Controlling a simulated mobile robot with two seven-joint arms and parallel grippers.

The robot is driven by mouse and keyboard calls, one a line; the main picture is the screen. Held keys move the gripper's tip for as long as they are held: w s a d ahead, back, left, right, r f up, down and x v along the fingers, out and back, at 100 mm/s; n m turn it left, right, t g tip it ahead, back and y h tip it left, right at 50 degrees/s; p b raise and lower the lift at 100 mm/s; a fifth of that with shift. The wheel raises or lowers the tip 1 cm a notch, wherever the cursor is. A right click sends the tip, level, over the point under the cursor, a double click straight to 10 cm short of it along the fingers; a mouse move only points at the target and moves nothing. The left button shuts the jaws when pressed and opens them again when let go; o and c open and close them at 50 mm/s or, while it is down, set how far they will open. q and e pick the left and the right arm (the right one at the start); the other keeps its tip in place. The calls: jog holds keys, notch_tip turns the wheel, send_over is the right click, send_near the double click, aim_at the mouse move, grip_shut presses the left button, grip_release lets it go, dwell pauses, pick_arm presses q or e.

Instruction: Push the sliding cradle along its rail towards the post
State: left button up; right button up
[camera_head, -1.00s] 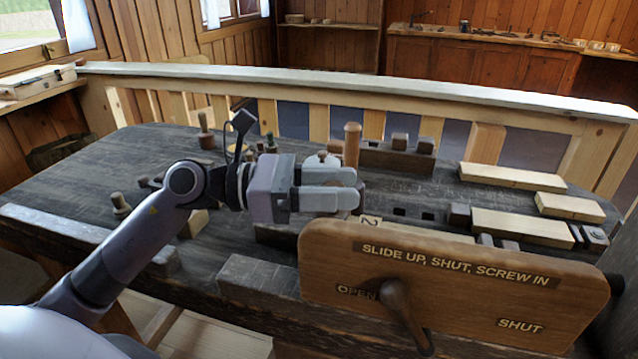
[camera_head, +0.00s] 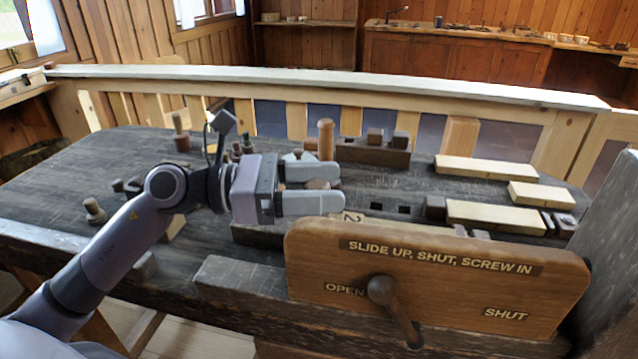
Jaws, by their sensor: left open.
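My left gripper (camera_head: 336,185) reaches in from the left over the bench, with its fingers pointing right. It is open, with a gap between the fingers. A brown rounded piece (camera_head: 318,184) shows partly in that gap; I cannot tell whether the fingers touch it. An upright turned wooden post (camera_head: 326,140) stands just behind the fingers, its lower part hidden by them. I cannot clearly pick out the sliding cradle or its rail; the gripper and the front board cover part of that area. My right gripper is not in view.
A wooden board (camera_head: 440,258) with a lever (camera_head: 394,308), labelled OPEN and SHUT, stands in front. Dark blocks on a beam (camera_head: 372,153) are behind. Pale planks (camera_head: 495,216) lie at right. Several pegs stand at left. The bench's left part (camera_head: 75,180) is mostly clear.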

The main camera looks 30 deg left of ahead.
pick_arm(q)
jog(key=shift+s+a+f, duration=0.15)
jog(key=shift+s+a, duration=0.1)
jog(key=shift+a, duration=0.2)
jog(key=b+v, duration=0.2)
jog(key=v, duration=0.4)
dwell(0.4)
